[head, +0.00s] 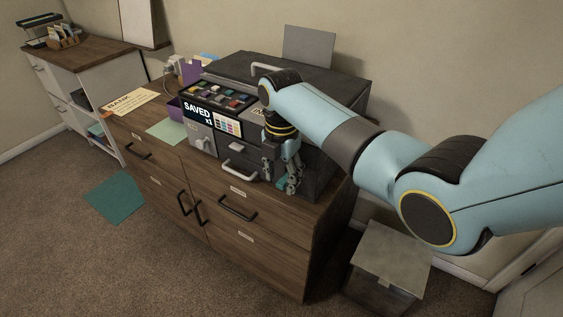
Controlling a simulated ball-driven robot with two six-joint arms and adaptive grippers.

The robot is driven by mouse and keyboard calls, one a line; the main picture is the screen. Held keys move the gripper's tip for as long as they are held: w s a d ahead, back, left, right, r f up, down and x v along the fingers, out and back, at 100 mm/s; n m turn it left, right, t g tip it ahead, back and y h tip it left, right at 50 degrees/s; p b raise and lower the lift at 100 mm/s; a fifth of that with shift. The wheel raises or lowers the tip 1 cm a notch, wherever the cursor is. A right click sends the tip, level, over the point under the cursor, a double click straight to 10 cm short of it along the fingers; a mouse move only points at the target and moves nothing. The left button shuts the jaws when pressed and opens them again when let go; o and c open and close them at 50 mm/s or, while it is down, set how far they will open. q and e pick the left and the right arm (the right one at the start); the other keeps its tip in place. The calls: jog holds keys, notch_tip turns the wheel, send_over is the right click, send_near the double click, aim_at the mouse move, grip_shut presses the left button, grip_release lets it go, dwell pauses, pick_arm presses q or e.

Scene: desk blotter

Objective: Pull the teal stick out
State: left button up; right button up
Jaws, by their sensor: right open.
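A dark cash-register-like machine (310,82) stands on the wooden cabinet. Its lit screen (199,110) reads "SAVED x1". I cannot make out a teal stick; it may be hidden behind my gripper or too small to tell. My right gripper (279,183) points down in front of the right part of the machine's front, with its fingers apart. It covers part of that front, and I cannot tell whether it touches anything. My left gripper is not in view.
The wooden cabinet (225,222) has black handles. A silver handle (238,169) sticks out of the machine's front, left of my gripper. A teal sheet (115,198) lies on the carpet, and a grey box (392,255) stands right of the cabinet. The floor in front is clear.

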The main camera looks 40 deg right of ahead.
jog(key=shift+f, duration=0.5)
grip_shut()
jog(key=s+a+p, duration=0.2)
jog(key=a+p, duration=0.2)
jog(key=a, duration=0.1)
jog(key=shift+s+a, duration=0.2)
jog(key=shift+a, duration=0.15)
dwell(0.8)
